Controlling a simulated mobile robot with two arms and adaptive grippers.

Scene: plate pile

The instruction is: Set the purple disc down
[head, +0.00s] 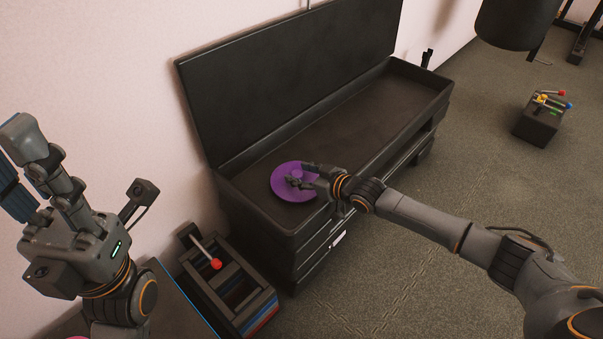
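The purple disc (283,186) lies at the near left end of the open black chest (345,128), and looks flat on its floor. My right gripper (297,174) reaches in from the right and is over the disc. Its two fingers look spread, with purple showing between them. They hide part of the disc's middle and right side, and I cannot tell whether they touch it. My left gripper (22,155) is raised at the left, well away from the disc. I cannot tell whether it is open or shut.
The chest's raised lid (285,75) stands along the wall behind it. A dark rack with a red-knobbed lever (214,264) stands on the floor at the lower left. A black box with coloured knobs (540,118) is at the upper right. The rest of the chest floor is bare.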

